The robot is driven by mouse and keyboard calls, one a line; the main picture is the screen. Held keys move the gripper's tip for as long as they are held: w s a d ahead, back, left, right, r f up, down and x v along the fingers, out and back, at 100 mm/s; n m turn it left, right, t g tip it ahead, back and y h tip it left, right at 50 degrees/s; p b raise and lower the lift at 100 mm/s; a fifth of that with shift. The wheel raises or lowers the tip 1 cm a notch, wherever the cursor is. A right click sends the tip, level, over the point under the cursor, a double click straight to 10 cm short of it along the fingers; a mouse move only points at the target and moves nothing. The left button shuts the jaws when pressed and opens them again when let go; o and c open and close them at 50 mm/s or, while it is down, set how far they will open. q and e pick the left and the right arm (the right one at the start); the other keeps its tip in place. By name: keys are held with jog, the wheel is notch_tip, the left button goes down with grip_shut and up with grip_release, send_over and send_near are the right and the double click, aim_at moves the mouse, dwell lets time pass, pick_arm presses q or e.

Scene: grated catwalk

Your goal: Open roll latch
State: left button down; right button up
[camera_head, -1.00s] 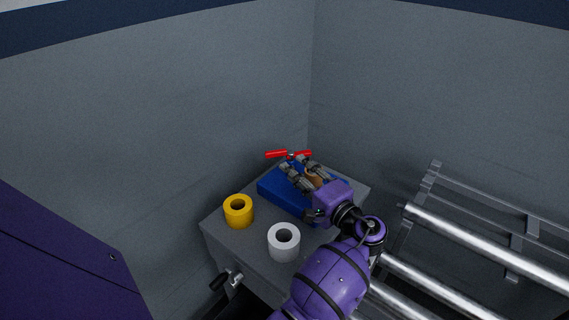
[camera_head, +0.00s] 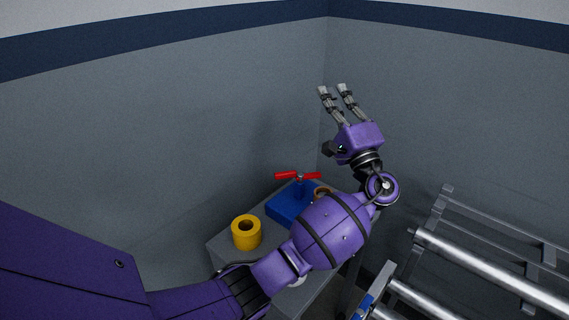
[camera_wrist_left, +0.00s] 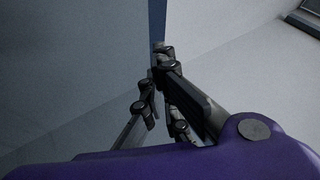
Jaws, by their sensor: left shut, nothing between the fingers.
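My left gripper (camera_head: 333,88) is raised in front of the grey walls, above and beyond the grey cabinet, with its fingers pointing up. It is shut and empty. In the left wrist view its fingers (camera_wrist_left: 165,85) show against the wall corner. I cannot single out a roll latch for sure. A small blue piece (camera_head: 366,302) sits at the near end of the metal roller rack (camera_head: 480,262). A red T-shaped handle (camera_head: 299,176) stands over a blue block (camera_head: 287,207) on the cabinet. My right gripper is not in view.
The grey cabinet (camera_head: 226,249) carries a yellow roll (camera_head: 246,232) and a brown ring-like thing (camera_head: 322,192) partly behind my left arm. My arm covers much of the cabinet top. Bare walls enclose the corner; the air around the gripper is clear.

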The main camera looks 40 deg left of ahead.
pick_arm(q)
jog(key=w+d+r+m+t+h, duration=0.3)
jog(key=w+r+m+t, duration=0.1)
jog(key=r+m+t, duration=0.45)
jog(key=w+d+r+m+h, duration=0.2)
jog(key=w+d+m+h, duration=0.1)
jog(key=m+h, duration=0.7)
jog(key=w+d+r+m+h, duration=0.2)
jog(key=w+d+m+h, duration=0.15)
jog(key=m+h, duration=0.7)
jog(key=w+d+r+m+h, duration=0.2)
jog(key=d+m+h, duration=0.2)
jog(key=m+h, duration=0.6)
jog(key=s+a+f+m+g+y, duration=0.2)
jog(key=a+f+m+g+y, duration=0.9)
jog(key=a+f, duration=0.55)
jog(key=m+g+y, duration=0.5)
jog(key=m+g, duration=0.1)
jog(key=g, duration=0.2)
send_over(298, 175)
jog(key=a, duration=0.6)
notch_tip(298, 175, down, 9)
notch_tip(298, 175, down, 9)
jog(key=s+p, duration=0.1)
jog(key=shift+d+h, duration=0.15)
jog(key=shift+h, duration=0.2)
